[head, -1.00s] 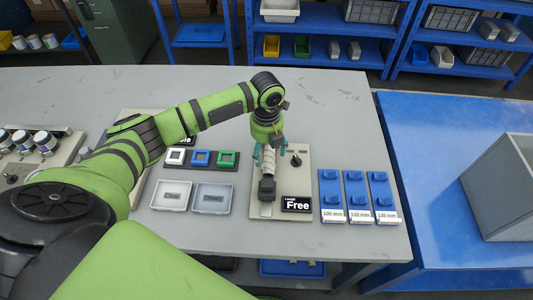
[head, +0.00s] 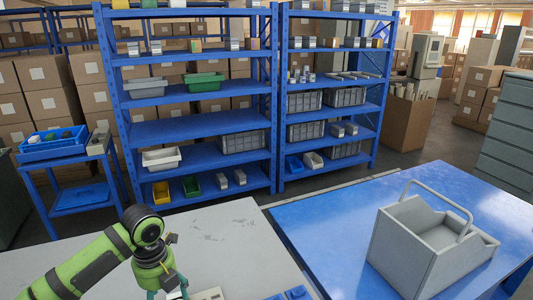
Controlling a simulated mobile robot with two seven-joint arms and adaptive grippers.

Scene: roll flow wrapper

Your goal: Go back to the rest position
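My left arm comes in from the lower left over the grey table (head: 225,245), its green and black wrist bent downward. The top of my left gripper (head: 168,288) shows at the bottom edge with some teal parts. Its fingertips are cut off by the frame, so I cannot tell whether it is open or holds anything. My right arm and gripper are not in view. A corner of the light panel (head: 210,295) and bits of blue blocks (head: 290,293) show at the bottom edge.
A blue table (head: 335,220) on the right bears a grey tote with a handle (head: 405,262). Blue shelves (head: 200,120) with bins stand behind. Cardboard boxes (head: 40,95) are stacked at the left. The grey table's far part is clear.

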